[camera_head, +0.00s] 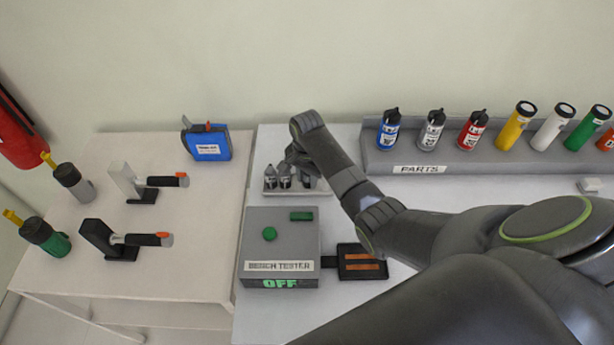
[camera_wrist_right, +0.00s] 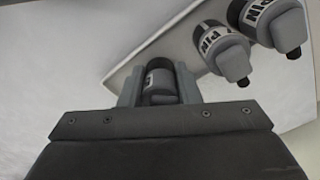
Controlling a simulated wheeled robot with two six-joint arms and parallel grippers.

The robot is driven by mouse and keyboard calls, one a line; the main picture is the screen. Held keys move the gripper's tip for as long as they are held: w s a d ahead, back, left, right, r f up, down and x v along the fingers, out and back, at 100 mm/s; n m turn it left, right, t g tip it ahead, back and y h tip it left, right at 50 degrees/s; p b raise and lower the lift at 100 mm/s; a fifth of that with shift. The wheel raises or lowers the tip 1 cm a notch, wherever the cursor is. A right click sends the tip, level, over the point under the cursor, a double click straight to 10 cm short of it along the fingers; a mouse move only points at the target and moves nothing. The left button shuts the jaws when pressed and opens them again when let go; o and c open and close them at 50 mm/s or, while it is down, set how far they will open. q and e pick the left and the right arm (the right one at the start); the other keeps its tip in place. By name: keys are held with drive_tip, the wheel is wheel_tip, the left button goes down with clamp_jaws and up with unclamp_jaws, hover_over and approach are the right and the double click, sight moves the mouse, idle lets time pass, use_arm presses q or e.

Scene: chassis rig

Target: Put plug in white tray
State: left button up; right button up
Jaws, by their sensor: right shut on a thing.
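The white tray (camera_head: 292,191) stands behind the bench tester in the head view, and its pale surface shows in the right wrist view (camera_wrist_right: 178,50). My right gripper (camera_head: 302,160) is over the tray's right part. In the right wrist view my right gripper (camera_wrist_right: 160,88) is shut on a grey plug (camera_wrist_right: 160,80) with a pale lettered band. Two similar grey plugs, one nearer (camera_wrist_right: 224,52) and one farther (camera_wrist_right: 276,24), stand on the tray beside it. I cannot tell whether the held plug touches the tray. My left gripper is not in view.
The bench tester (camera_head: 281,228), reading OFF, stands in front of the tray, with a black holder (camera_head: 361,262) beside it. The PARTS rack (camera_head: 480,163) holds several bottles and cylinders. The left table (camera_head: 180,250) carries tools and a blue box (camera_head: 208,145).

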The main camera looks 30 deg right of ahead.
drive_tip(key=o, duration=1)
wheel_tip(320, 180, up, 9)
drive_tip(key=shift+w+b, duration=0.1)
drive_tip(key=shift+b, duration=0.7)
drive_tip(key=shift+r+p, duration=0.45)
drive_tip(key=shift+r, duration=0.45)
drive_tip(key=shift+r+p, duration=0.7)
drive_tip(key=shift+p, duration=0.05)
drive_tip(key=shift+f, duration=0.1)
